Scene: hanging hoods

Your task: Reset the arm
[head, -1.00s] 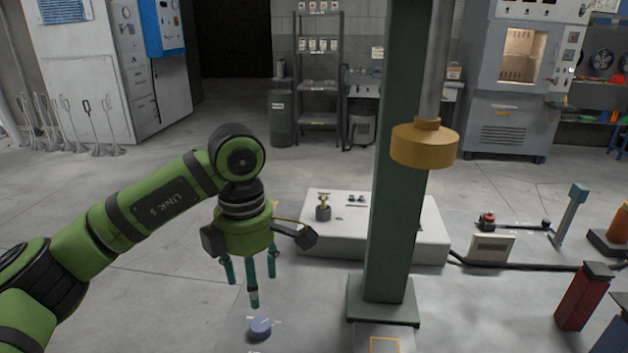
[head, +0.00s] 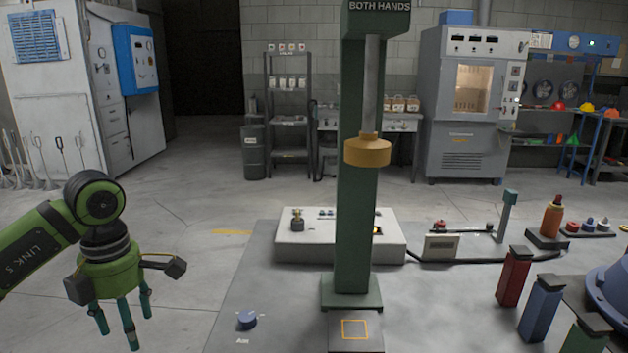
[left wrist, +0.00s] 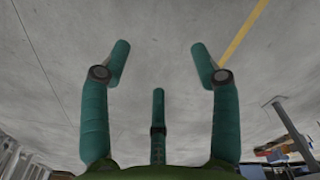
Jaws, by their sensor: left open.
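My left arm is green with black joints and enters from the left edge in the head view. Its left gripper (head: 122,316) hangs at the lower left with its teal fingers pointing down. The fingers are spread open with nothing between them. My right gripper is not in view.
A green post (head: 358,220) carries a yellow cylinder (head: 368,151) on a rod above a plate with an orange square (head: 354,329). A white control box (head: 300,253) stands behind it. Red (head: 514,276) and blue (head: 540,312) blocks stand at right. Floor around my left gripper is clear.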

